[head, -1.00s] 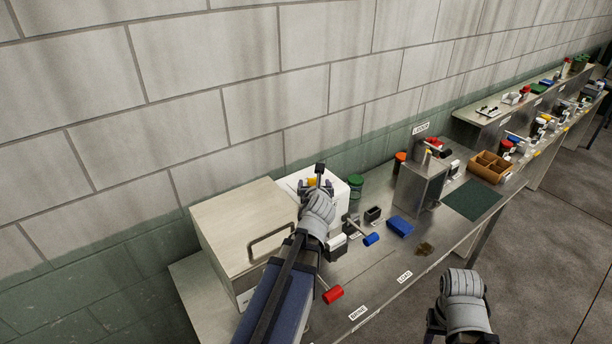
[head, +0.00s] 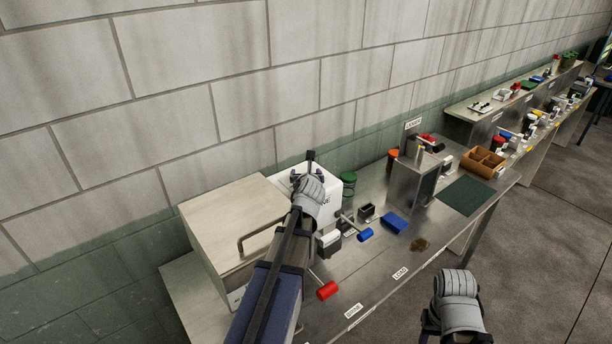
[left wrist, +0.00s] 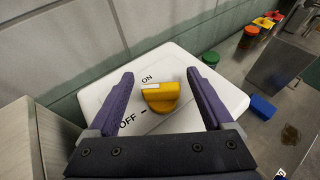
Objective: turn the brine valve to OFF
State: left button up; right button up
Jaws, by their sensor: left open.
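The brine valve's yellow knob (left wrist: 166,97) sits on a white box (left wrist: 222,92), which also shows in the head view (head: 285,180). A white strip marks the knob's upper left side. The ON label (left wrist: 147,79) lies above the knob, and the OFF label (left wrist: 127,121) lies to its lower left beside a dash. My left gripper (left wrist: 160,73) is open, with one purple finger on each side of the knob and visible gaps to it. In the head view the left gripper (head: 309,172) hides the knob. My right wrist shows at the lower right; its fingers do not show.
A beige box with a handle (head: 225,205) stands left of the white box. A red-handled lever (head: 327,290), a blue-handled lever (head: 365,235), a green-lidded jar (head: 348,183) and a blue block (head: 394,223) are nearby.

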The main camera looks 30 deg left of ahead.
pick_arm(q)
grip_shut()
dwell(0.6)
jog(key=shift+n+y, duration=0.3)
jog(key=n+g+y, duration=0.2)
jog(key=n, duration=0.1)
jog(key=shift+w+g+y, duration=0.15)
jog(key=shift+g+y, duration=0.15)
jog(key=shift+y, duration=0.1)
jog(key=shift+n+g+y, duration=0.7)
jog(key=shift+n+g, duration=0.4)
jog(key=shift+s, duration=0.2)
grip_release()
jog(key=shift+d+r, duration=0.1)
